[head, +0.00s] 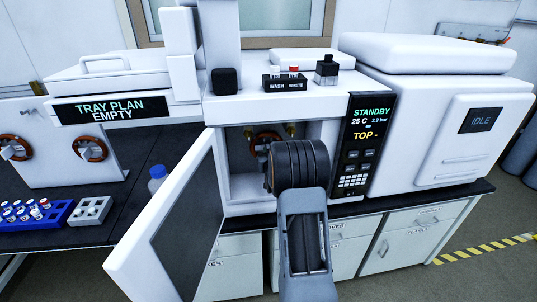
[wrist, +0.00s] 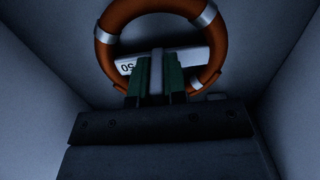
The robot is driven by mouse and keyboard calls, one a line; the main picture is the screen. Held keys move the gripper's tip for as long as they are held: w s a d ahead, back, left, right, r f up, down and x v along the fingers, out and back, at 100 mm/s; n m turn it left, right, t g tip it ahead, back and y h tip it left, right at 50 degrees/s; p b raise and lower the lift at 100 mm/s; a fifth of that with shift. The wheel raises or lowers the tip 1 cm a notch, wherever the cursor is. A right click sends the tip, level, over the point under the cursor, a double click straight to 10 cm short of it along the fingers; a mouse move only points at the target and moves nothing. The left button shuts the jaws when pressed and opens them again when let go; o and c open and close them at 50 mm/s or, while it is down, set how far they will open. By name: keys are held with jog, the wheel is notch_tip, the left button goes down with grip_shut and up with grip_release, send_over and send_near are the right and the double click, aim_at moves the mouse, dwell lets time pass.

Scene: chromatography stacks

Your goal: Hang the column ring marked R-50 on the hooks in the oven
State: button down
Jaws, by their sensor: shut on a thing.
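The copper-brown column ring (wrist: 112,22) with metal clips shows in the wrist view, its top edge cut off. Its white tag (wrist: 190,58) reads "50" upside down; the rest of the marking is covered by the jaws. My gripper (wrist: 157,72) is shut on the ring by its lower part, with green-sided fingers across the tag. In the head view the ring (head: 262,136) shows partly inside the open oven (head: 238,165), behind my arm. My fingertips are hidden there. I cannot make out the hooks, nor whether the ring touches them.
The oven door (head: 170,225) stands open to the left. Two brass fittings show at the oven's top. Other rings (head: 92,149) hang on a white panel at left. A blue vial rack (head: 60,212), a grey block and a bottle (head: 157,178) stand on the bench. Oven walls flank my gripper.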

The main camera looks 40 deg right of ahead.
jog(key=c, duration=1.1)
grip_release()
jog(key=shift+s, duration=0.1)
jog(key=b+v, duration=0.3)
jog(key=v, duration=0.7)
jog(key=shift+f, duration=0.15)
